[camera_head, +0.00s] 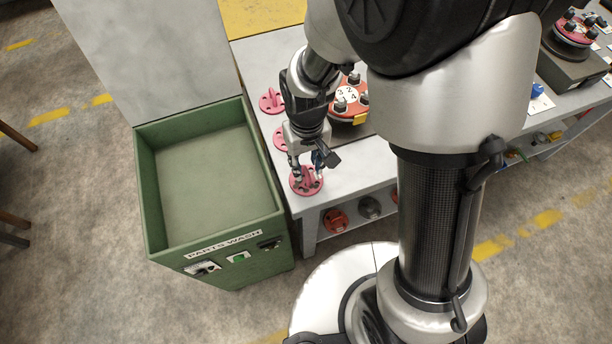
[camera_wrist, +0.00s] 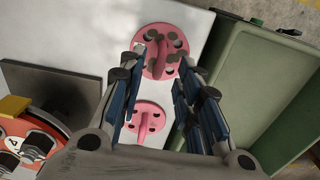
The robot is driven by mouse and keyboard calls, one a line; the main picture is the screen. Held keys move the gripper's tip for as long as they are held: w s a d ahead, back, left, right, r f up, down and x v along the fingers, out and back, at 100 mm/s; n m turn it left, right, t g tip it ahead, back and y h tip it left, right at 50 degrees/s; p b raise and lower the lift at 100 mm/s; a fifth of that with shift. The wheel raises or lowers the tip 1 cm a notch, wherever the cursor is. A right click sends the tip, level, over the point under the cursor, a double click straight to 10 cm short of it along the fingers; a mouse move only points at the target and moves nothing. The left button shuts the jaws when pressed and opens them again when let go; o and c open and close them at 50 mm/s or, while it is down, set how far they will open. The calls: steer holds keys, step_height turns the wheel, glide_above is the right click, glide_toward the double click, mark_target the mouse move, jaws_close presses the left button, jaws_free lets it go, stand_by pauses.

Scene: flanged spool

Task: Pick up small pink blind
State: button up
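Three pink round blinds, each with a raised grip and bolt holes, lie in a row along the bench's left edge in the head view: a far one (camera_head: 270,102), a middle one (camera_head: 279,139) and a near one (camera_head: 305,187). My gripper (camera_head: 308,175) is pointed down over the near blind and partly covers it. In the wrist view my open gripper (camera_wrist: 162,68) has its fingers on either side of the near blind's (camera_wrist: 178,66) upright grip. I cannot tell whether they touch it. Another, smaller-looking pink blind (camera_wrist: 148,108) lies between the fingers lower in the picture.
A green parts-wash bin (camera_head: 165,239) with a raised lid stands left of the grey bench (camera_head: 345,180). A red numbered flange (camera_head: 350,98) stands right of the blinds and also shows in the wrist view (camera_wrist: 30,137). Red and grey parts lie on the lower shelf.

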mark_target(306, 170)
step_height(306, 170, down, 5)
steer(key=shift+w+r+b, duration=0.1)
steer(key=shift+w+b, duration=0.05)
steer(key=shift+b, duration=0.9)
steer(key=shift+c, duration=0.2)
jaws_close()
